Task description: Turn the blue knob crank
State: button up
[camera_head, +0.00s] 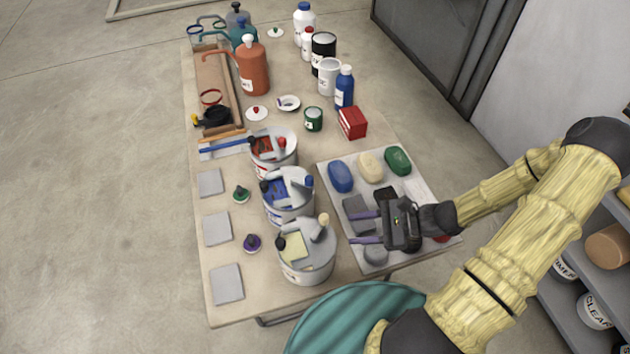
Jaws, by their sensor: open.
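The blue knob crank (309,181) is on the middle of three white buckets. Its blue knob is at the right side of the rim, and a pale arm reaches across the opening above blue contents. The middle bucket (290,212) stands upright on the table. My gripper (354,228) is over the light grey board, to the right of the buckets and lower right of the crank. Its two purple fingers point left and are apart, with nothing seen between them. It does not touch the crank.
The red bucket (275,160) stands behind and the cream-yellow bucket (306,262) in front, both with cranks. The board (330,172) carries blue, cream and green oval pieces. Bottles and cans crowd the table's far end. A teal round seat (335,310) is at the near edge.

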notch_tip(320, 180, up, 15)
jog(key=d+n+t+h, duration=0.1)
jog(key=d+n+h, duration=0.2)
jog(key=n+h, duration=1.1)
jog(key=s+n, duration=0.1)
jog(key=n, duration=0.2)
jog(key=shift+c, duration=0.6)
jog(key=shift+a, duration=0.2)
